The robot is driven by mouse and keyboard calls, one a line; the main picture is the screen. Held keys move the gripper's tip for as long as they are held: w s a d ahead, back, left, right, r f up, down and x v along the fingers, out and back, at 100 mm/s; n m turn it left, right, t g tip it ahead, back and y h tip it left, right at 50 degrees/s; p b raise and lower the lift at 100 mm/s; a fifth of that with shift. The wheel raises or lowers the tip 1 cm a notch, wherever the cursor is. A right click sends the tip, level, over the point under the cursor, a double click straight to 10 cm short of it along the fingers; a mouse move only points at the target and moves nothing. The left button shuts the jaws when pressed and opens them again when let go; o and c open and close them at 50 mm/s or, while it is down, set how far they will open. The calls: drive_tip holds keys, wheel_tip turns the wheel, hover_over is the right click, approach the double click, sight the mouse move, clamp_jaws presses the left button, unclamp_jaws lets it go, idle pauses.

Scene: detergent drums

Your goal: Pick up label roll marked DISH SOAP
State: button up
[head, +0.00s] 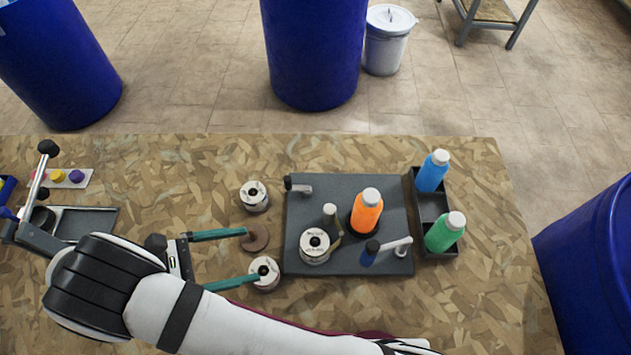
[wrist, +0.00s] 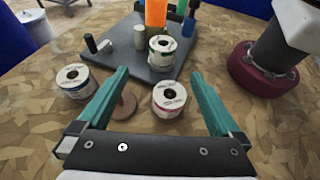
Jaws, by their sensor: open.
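Three white label rolls with dark cores are in view; their print is too small to read, so I cannot tell which says DISH SOAP. One roll (head: 264,272) stands on the table by the tip of my lower finger; in the wrist view this roll (wrist: 169,103) shows between the fingers, nearer the right one. A second roll (head: 255,199) stands farther back, left of the grey board; it is outside the left finger in the wrist view (wrist: 73,83). A third roll (head: 315,250) sits on the board. My gripper (head: 252,256) is open and empty, with teal fingers.
A brown disc (head: 257,239) lies by my upper fingertip. The grey board (head: 336,187) holds an orange bottle (head: 367,213) and small fittings. A black tray (head: 432,207) with blue and green bottles stands right of it. The table's right end is clear.

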sight(315, 241)
drive_tip(key=x, duration=1.5)
drive_tip(key=shift+d+r, duration=0.15)
drive_tip(key=shift+d, duration=0.35)
drive_tip(key=c, duration=1.4)
drive_tip(key=shift+r, duration=0.1)
